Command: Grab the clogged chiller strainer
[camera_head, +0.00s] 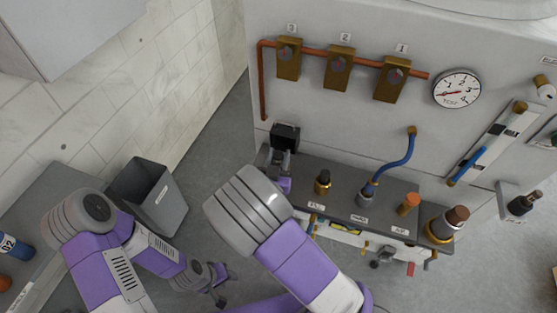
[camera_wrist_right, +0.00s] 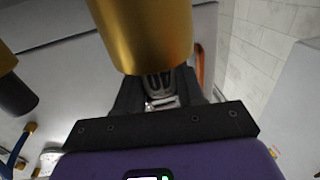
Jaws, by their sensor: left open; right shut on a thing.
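My right gripper (camera_head: 281,160) is at the left end of the wall shelf, largely hidden behind my wrist in the head view. In the right wrist view the gripper (camera_wrist_right: 158,98) is shut on a grey, slotted part (camera_wrist_right: 158,83) beside a gold cylinder (camera_wrist_right: 145,35). This looks like the strainer, but its label is not visible. I cannot tell if it is clear of its seat. A dark block (camera_head: 285,136) is just beyond the fingers in the head view. My left gripper (camera_head: 216,284) is open and empty, low over the floor.
Brass valves (camera_head: 338,68) and a gauge (camera_head: 456,90) are above. A grey bin (camera_head: 175,210) stands left.

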